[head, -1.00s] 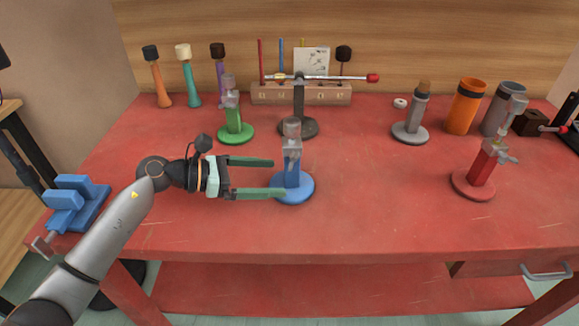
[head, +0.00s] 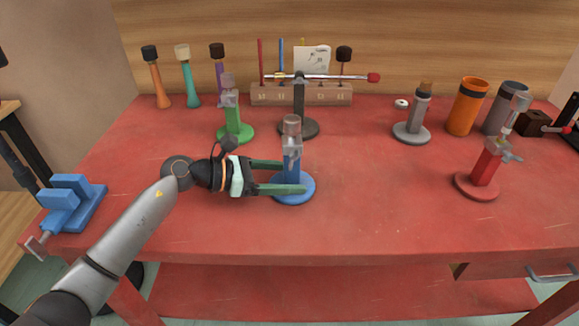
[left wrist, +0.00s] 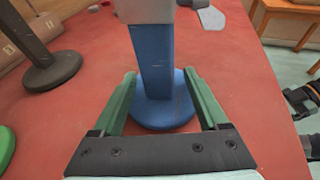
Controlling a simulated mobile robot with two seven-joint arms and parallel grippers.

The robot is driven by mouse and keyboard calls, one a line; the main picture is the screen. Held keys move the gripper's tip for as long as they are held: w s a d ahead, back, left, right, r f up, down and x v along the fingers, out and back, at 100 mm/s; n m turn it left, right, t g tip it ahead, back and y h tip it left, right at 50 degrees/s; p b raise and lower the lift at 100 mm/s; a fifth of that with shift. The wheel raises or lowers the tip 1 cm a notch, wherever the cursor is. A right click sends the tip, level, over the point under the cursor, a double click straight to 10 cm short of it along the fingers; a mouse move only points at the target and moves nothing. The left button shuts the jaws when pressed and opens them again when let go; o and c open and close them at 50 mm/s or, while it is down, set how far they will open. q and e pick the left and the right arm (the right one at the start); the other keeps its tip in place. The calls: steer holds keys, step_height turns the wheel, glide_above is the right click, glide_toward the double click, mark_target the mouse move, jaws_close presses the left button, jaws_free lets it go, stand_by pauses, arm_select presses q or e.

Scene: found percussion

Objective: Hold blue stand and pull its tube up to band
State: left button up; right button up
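The blue stand (head: 293,186) stands upright near the middle of the red table, with a round base, a blue post and a grey clamp with a clear tube (head: 292,128) on top. My left gripper (head: 292,177) is low at the stand, its green fingers open on either side of the post. In the left wrist view the blue post (left wrist: 153,60) rises between the two fingers, with gaps visible on both sides. The tube's top and any band on it are out of the left wrist view.
A green stand (head: 235,132) and a dark stand (head: 298,127) are behind. A red stand (head: 478,185) is at the right and a grey stand (head: 412,132) at the back right. A blue vise (head: 72,202) sits at the left edge. The table front is clear.

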arm_select(q)
steer(key=c, duration=1)
stand_by(0.5)
